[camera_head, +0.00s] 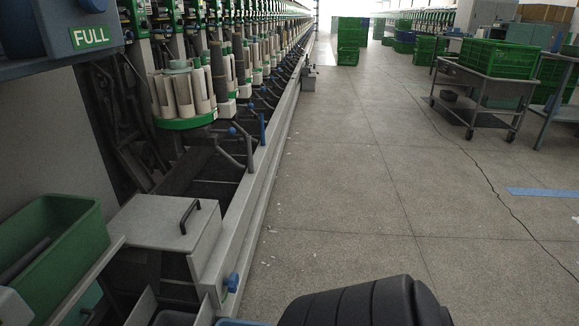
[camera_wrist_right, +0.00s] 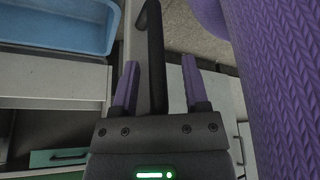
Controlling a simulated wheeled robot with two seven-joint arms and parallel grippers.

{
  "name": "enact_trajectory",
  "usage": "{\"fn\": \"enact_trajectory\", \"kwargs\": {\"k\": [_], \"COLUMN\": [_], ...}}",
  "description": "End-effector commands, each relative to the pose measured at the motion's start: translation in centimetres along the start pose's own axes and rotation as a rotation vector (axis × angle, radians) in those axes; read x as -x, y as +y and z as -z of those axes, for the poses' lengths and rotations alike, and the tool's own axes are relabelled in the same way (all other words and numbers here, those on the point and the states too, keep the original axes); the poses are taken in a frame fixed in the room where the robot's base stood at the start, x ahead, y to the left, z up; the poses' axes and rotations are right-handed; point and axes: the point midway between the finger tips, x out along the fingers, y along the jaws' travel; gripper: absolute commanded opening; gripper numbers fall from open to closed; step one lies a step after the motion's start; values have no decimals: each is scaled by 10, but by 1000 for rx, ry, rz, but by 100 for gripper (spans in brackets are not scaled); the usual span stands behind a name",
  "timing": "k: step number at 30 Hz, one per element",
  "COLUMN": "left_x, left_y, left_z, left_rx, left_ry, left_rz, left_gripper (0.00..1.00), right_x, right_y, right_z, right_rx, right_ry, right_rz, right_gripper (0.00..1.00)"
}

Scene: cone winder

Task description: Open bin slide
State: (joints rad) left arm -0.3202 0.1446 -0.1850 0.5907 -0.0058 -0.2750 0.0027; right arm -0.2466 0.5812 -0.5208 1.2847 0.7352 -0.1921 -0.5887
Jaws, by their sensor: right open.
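In the right wrist view my right gripper (camera_wrist_right: 159,75) is open, with its two purple fingers apart. A black bar-shaped handle (camera_wrist_right: 153,42) runs lengthwise between the fingers, with a visible gap to each finger. I cannot tell how far it lies below the fingertips. In the head view a grey box with a flat lid (camera_head: 160,218) and a black bar handle (camera_head: 190,214) on top stands at the lower left, with no gripper at it. I cannot tell whether both views show the same handle. My left gripper is in neither view.
A blue tray (camera_wrist_right: 62,24) lies left of the handle in the wrist view. A green bin (camera_head: 62,232) stands at the left in the head view. A blue knob (camera_head: 231,283) sticks out from the machine's front.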

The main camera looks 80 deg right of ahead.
Motion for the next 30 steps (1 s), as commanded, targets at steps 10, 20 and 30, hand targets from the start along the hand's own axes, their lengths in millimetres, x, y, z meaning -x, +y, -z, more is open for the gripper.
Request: {"fn": "enact_trajectory", "kwargs": {"k": [10, 20, 30], "left_x": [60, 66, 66], "left_y": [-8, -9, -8], "left_z": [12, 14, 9], "left_rx": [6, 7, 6], "left_ry": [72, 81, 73], "left_rz": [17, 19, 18], "left_gripper": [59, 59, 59], "right_x": [84, 99, 94], "right_y": [1, -1, 1], "right_z": [4, -1, -10], "right_rx": [4, -1, -23], "right_ry": [3, -2, -30], "right_rz": [-4, 1, -21], "right_gripper": [58, 58, 58]}}
